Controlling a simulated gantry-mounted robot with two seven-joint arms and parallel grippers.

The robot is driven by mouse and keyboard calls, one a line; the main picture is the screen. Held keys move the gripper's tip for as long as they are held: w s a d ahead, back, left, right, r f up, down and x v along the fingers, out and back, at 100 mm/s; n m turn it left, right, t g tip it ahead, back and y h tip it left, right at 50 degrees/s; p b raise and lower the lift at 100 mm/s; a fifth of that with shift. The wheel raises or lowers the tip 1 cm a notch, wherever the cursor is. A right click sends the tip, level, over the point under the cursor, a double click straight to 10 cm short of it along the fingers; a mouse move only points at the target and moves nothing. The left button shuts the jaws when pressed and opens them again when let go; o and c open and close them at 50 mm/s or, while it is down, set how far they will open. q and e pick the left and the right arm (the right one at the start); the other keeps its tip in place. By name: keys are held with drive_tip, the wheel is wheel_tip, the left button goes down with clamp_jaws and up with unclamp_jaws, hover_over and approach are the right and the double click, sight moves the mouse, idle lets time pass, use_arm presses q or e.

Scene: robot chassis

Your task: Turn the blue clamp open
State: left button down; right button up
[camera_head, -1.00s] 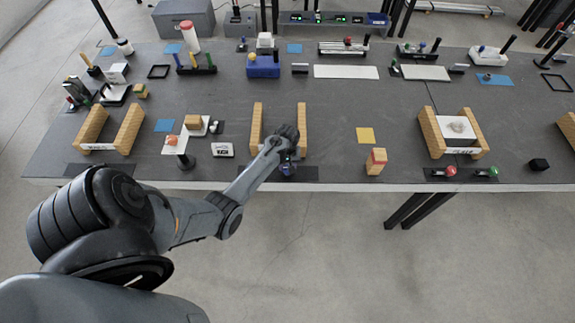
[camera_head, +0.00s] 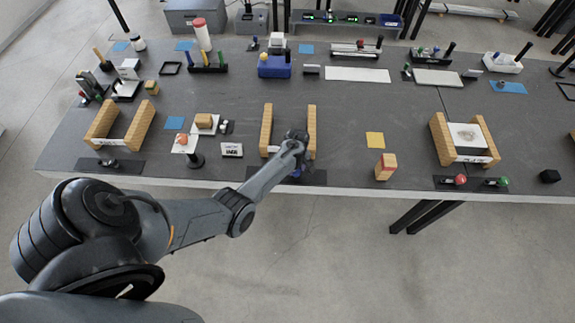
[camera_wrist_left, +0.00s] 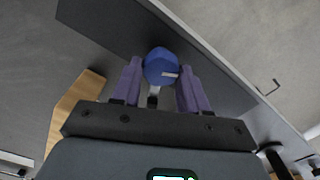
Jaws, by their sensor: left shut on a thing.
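The blue clamp knob (camera_wrist_left: 161,67) shows between the fingers in the left wrist view, round with a small pale mark on it. My left gripper (camera_wrist_left: 158,85) is shut on it, one purple finger on each side. In the head view my left gripper (camera_head: 297,168) is over the dark plate at the front edge of the table, between the front ends of two wooden blocks. There the arm and gripper hide most of the clamp. My right gripper is not in view.
Wooden blocks (camera_head: 267,130) stand behind the clamp on the dark table (camera_head: 350,110). To the right are a wooden block with a red part (camera_head: 385,168) and a yellow square (camera_head: 375,140). A white label (camera_head: 231,150) and a lamp-like stand (camera_head: 195,160) are to the left.

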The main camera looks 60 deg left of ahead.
use_arm(q)
drive_tip(key=n, duration=0.3)
drive_tip(key=shift+p, duration=0.35)
drive_tip(key=n, duration=0.3)
drive_tip(key=shift+n, duration=0.3)
drive_tip(key=n, duration=0.3)
drive_tip(key=shift+s+d+f, duration=0.1)
drive_tip(key=shift+n+b, duration=0.5)
drive_tip(key=shift+n, duration=1.1)
drive_tip(key=shift+s, duration=0.1)
drive_tip(key=c, duration=0.6)
unclamp_jaws()
